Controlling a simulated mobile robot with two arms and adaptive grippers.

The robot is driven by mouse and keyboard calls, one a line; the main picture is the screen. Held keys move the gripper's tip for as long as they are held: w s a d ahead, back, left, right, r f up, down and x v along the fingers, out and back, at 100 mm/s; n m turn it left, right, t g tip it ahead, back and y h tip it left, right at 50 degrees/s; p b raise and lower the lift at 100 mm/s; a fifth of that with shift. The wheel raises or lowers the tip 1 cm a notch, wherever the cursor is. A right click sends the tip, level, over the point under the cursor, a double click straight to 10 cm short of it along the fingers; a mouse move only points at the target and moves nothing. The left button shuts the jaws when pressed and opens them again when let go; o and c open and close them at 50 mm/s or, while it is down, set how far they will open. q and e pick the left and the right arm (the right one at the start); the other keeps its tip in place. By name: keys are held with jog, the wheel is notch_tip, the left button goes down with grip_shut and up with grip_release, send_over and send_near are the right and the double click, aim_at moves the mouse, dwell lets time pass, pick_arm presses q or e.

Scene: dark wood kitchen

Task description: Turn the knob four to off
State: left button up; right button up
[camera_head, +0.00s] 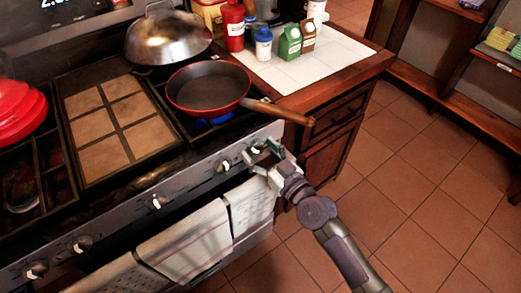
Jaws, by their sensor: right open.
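A row of several knobs runs along the stove's front panel (188,188). One knob (223,165) sits just left of my right gripper (261,153), and another knob (258,146) at the right end lies right by its fingertips. I cannot tell from the picture which one is called knob four. My right gripper is open, with its fingers around or just in front of the right-end knob; contact is not clear. A blue flame (214,121) burns under the red-rimmed pan (207,87). My left gripper is not in view.
The pan's wooden handle (279,111) sticks out over the counter edge, above my right gripper. Towels (186,240) hang below the panel. A domed metal lid (167,40) stands behind the pan. Bottles and cartons (290,42) stand on the tiled counter. The floor at right is clear.

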jog(key=shift+c, duration=0.6)
jog(key=c, duration=1)
jog(key=shift+m, duration=0.3)
jog(key=m, duration=0.4)
jog(key=shift+w+d, duration=0.1)
jog(key=shift+m+p, duration=0.3)
jog(key=shift+m, duration=1.8)
